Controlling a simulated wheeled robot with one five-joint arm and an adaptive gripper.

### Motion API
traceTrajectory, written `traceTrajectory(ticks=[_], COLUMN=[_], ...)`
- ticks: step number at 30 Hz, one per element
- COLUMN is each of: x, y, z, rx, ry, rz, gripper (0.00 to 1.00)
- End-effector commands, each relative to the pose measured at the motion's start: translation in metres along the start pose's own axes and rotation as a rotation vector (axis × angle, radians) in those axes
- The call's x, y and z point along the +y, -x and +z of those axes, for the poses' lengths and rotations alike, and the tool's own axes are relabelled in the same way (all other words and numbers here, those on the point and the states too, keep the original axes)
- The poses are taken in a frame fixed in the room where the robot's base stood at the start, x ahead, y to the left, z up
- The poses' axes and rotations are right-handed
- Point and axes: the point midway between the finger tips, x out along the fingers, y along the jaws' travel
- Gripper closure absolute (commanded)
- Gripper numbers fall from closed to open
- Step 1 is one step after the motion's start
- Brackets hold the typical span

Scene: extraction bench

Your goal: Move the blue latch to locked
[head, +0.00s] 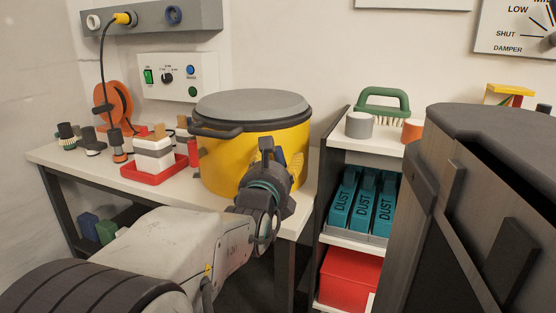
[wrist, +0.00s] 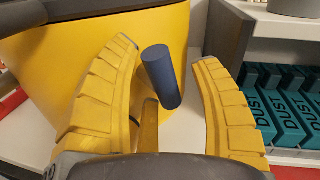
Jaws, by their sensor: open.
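The blue latch (wrist: 163,77) shows in the wrist view as a dark blue cylindrical grip, slightly tilted, in front of the yellow drum (wrist: 60,75). My gripper (wrist: 166,54) is open, with one yellow finger on each side of the latch and a gap on both sides. A narrow yellow-brown bar (wrist: 149,128) shows below the grip; I cannot tell how they join. In the head view the yellow drum (head: 218,165) stands on the bench under a grey lid (head: 250,104).
Right of the bench (head: 80,170), a shelf unit (head: 350,155) holds teal DUST boxes (head: 363,205) and a red box (head: 348,278). A large dark grey body (head: 460,200) fills the right foreground. A red tray (head: 150,172) with white blocks is left of the drum.

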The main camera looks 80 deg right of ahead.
Motion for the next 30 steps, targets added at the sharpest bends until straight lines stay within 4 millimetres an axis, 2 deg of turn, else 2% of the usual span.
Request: traceTrajectory(ticks=[3, 23, 30], x=[0.0, -0.0006, -0.0013], y=[0.0, -0.0001, -0.0002], z=[0.0, 0.0014, 0.0036], rx=[0.0, -0.003, 0.016], ry=[0.0, 0.0, -0.033], rz=[0.0, -0.001, 0.002], gripper=[0.41, 1.0, 1.0])
